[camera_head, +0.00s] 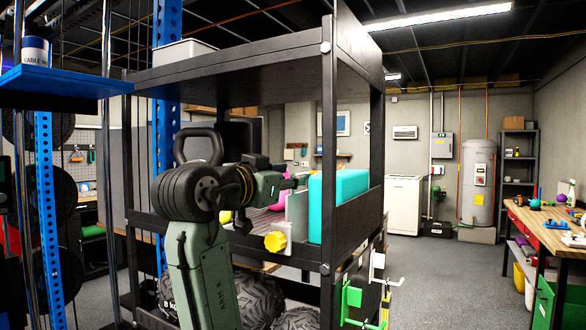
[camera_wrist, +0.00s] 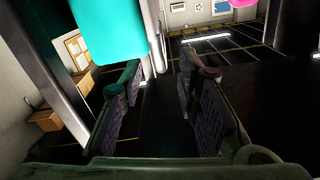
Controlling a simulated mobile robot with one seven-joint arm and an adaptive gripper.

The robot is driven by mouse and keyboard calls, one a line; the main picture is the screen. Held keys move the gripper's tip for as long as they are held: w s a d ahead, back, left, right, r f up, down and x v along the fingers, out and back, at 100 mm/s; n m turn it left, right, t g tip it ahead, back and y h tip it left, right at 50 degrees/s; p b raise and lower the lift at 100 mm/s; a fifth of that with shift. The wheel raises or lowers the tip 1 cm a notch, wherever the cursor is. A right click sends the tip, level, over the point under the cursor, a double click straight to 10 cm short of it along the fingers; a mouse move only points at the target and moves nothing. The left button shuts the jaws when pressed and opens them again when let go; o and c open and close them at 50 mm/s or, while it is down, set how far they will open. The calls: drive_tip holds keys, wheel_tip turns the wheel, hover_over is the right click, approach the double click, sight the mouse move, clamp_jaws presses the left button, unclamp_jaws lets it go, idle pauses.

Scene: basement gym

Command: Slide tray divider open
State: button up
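A grey upright panel (camera_head: 297,213), which looks like the tray divider, stands on the middle shelf of a black rack. A turquoise block (camera_head: 345,197) stands to its right, and a pink item (camera_head: 276,202) is partly hidden to its left. My gripper (camera_head: 290,182) is near the panel's upper part; the head view does not show clearly whether they touch. In the wrist view, the fingers of my gripper (camera_wrist: 160,67) are apart with nothing clearly held between them. The turquoise block (camera_wrist: 108,32) is beyond the left finger, beside a grey upright strip (camera_wrist: 154,35).
The black rack (camera_head: 327,150) has posts and an upper shelf close around my arm. A yellow knob (camera_head: 275,241) is at the shelf's front. Green and white hooks (camera_head: 365,300) hang at its lower right. A workbench (camera_head: 545,225) stands at right; the floor between is free.

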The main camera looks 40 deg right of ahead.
drive_tip(key=shift+p+x, duration=0.35)
drive_tip(key=shift+x, duration=1.1)
drive_tip(key=shift+a, duration=0.1)
drive_tip(key=shift+c, duration=0.2)
clamp_jaws()
